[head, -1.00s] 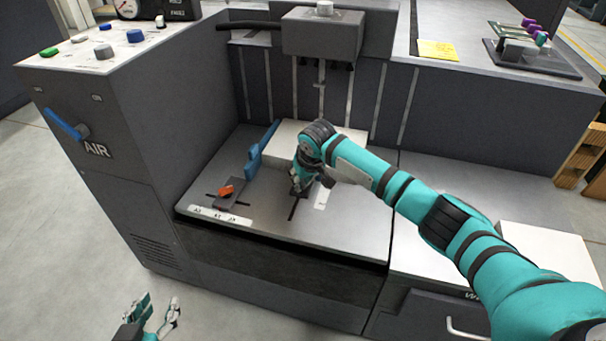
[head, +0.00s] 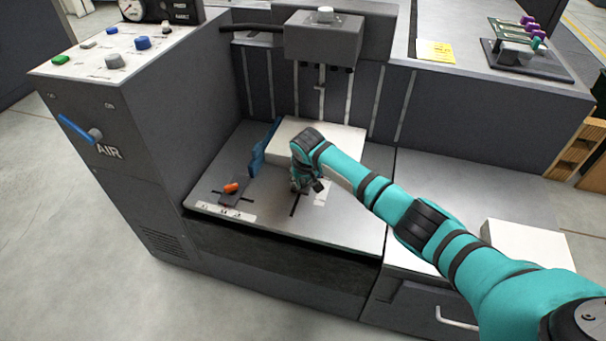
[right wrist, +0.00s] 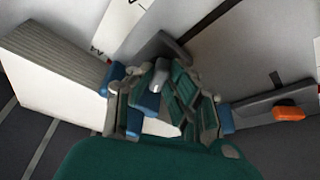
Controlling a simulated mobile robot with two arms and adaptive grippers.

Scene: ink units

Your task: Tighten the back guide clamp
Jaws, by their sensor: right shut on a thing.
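My right gripper (head: 302,186) reaches down onto the bed of the machine, in front of the white paper stack. In the right wrist view its fingers (right wrist: 163,85) are shut around a small grey lever or knob (right wrist: 161,70) of the back guide clamp. The clamp's dark bar (right wrist: 162,46) shows just beyond the fingers. In the head view the hand hides most of this clamp. A second clamp with an orange lever (head: 232,187) sits to the left on the bed and is apart from the gripper. My left gripper is out of view.
The paper stack (head: 325,138) lies close behind the hand, with a blue guide (head: 262,150) at its left. A grey head unit (head: 323,40) hangs above. The control cabinet (head: 150,130) stands at the left.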

